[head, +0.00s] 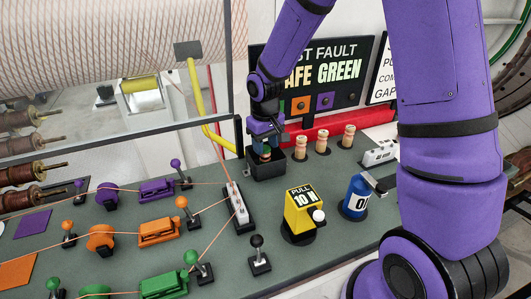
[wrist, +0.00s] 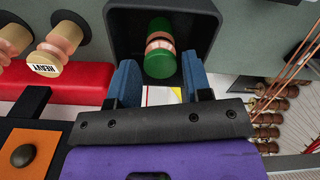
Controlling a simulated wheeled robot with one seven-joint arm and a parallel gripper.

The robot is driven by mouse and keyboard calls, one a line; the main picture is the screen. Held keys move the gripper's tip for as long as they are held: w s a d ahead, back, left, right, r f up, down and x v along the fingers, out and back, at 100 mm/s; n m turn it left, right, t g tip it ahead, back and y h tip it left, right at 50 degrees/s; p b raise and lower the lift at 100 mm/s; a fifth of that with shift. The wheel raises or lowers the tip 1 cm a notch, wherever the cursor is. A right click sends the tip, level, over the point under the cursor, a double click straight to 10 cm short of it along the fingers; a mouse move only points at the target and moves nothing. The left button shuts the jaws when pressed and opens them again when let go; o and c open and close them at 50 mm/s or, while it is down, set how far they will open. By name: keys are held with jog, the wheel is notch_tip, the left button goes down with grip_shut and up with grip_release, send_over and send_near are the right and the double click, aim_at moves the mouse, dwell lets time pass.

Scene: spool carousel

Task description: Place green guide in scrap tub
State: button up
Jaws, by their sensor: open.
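The green guide (wrist: 160,50), a green spool-like piece with a pale copper band round its middle, is inside the black scrap tub (wrist: 205,22) in the wrist view. My gripper (wrist: 161,78) is open, its two blue fingers apart on either side of the guide's near end. I cannot tell whether a finger touches it or whether it rests on the tub floor. In the head view my gripper (head: 267,140) is right over the tub (head: 267,168), and a bit of the guide (head: 265,152) shows below the fingers.
Several pale guides (head: 322,140) stand in a row right of the tub, before a red ledge (head: 345,127). A yellow pull gauge (head: 303,212), a blue weight (head: 355,196) and a white multi-slot block (head: 238,207) stand nearer. Copper wires run left of the tub.

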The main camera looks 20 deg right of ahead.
aim_at(266, 149)
notch_tip(266, 149, up, 8)
jog(key=shift+f, duration=0.1)
jog(key=s+d+r+m+t, duration=0.2)
jog(key=s+d+r+t, duration=0.15)
jog(key=s+r, duration=0.95)
jog(key=s+d+r+t, duration=0.1)
jog(key=s+r, duration=0.2)
jog(key=s, duration=0.4)
jog(key=s+d+r+m, duration=0.1)
jog(key=s+d+r, duration=0.1)
jog(key=s, duration=0.5)
jog(key=shift+d+r+t, duration=0.2)
jog(key=shift+r+t, duration=0.15)
jog(key=shift+r, duration=0.2)
